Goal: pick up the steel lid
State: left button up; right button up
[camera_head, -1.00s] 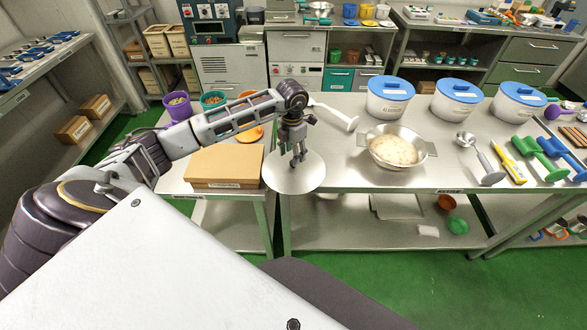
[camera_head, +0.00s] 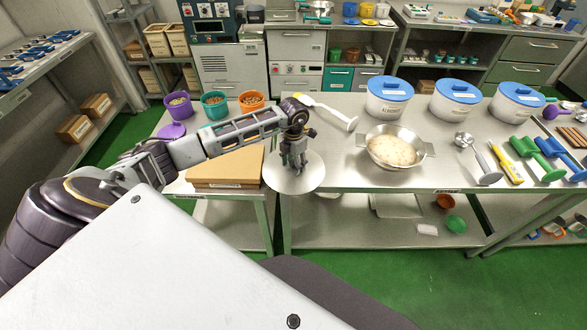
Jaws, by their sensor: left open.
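The steel lid (camera_head: 281,182) is a pale round disc at the front edge of the steel table, partly jutting past that edge. My left gripper (camera_head: 296,168) is above the lid, pointing down at its middle with its fingers apart. The fingers hide the lid's centre, so I cannot see a knob or whether they touch it. My right gripper is not in view.
A steel bowl of pale mass (camera_head: 396,150) stands to the right. A cardboard box (camera_head: 226,170) lies left of the lid. White tubs with blue lids (camera_head: 389,97) line the back. A white-handled tool (camera_head: 327,112) lies behind my gripper. Utensils lie at right.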

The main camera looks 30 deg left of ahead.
pick_arm(q)
grip_shut()
dwell(0.4)
jog(key=shift+r, duration=0.15)
notch_tip(320, 180, up, 10)
jog(key=shift+f+b, duration=0.1)
jog(key=shift+b, duration=0.75)
dwell(0.4)
jog(key=shift+r+p, duration=0.85)
jog(key=shift+r, duration=0.2)
